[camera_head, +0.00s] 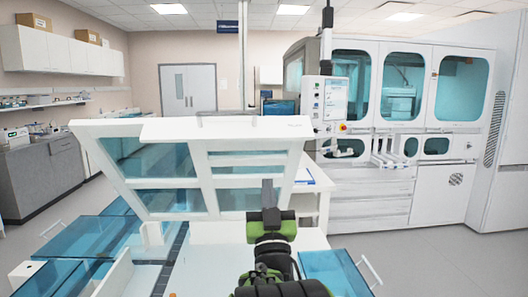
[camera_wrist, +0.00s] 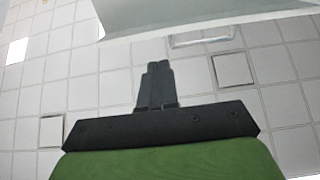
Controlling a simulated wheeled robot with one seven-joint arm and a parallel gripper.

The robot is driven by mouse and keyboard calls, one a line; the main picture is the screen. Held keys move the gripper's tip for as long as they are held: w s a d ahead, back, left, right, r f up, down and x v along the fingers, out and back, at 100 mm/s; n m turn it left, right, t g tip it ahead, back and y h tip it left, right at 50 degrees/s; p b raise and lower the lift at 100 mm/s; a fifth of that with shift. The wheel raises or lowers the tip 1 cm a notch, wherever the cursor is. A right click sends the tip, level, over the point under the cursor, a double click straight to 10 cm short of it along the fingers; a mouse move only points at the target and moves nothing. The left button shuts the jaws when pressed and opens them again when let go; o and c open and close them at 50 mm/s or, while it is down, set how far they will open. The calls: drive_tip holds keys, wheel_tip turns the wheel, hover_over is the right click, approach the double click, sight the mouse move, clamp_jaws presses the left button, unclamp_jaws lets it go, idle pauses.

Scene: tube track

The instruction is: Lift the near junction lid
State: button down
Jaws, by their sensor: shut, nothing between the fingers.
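The near junction lid (camera_head: 189,133), a white frame with blue-tinted panes, stands raised and tilted in the middle of the head view. My gripper (camera_head: 268,187) points upward in front of the lid's right part. Its two dark fingers (camera_wrist: 158,67) are together with nothing between them. In the wrist view, a pale panel edge (camera_wrist: 200,22), probably the lid, lies beyond the fingertips with a gap in the picture. I cannot tell whether any part of my gripper touches the lid.
Blue-tinted covers (camera_head: 62,277) with handles lie low at the left, and another (camera_head: 336,273) at the lower right. A large white machine (camera_head: 395,190) stands behind on the right. A grey counter (camera_head: 45,180) lines the left wall. Grey floor shows between.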

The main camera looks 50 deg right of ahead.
sight(263, 138)
drive_tip(key=shift+p+x, duration=4.05)
drive_tip(key=shift+x, duration=2.05)
drive_tip(key=shift+s, duration=0.1)
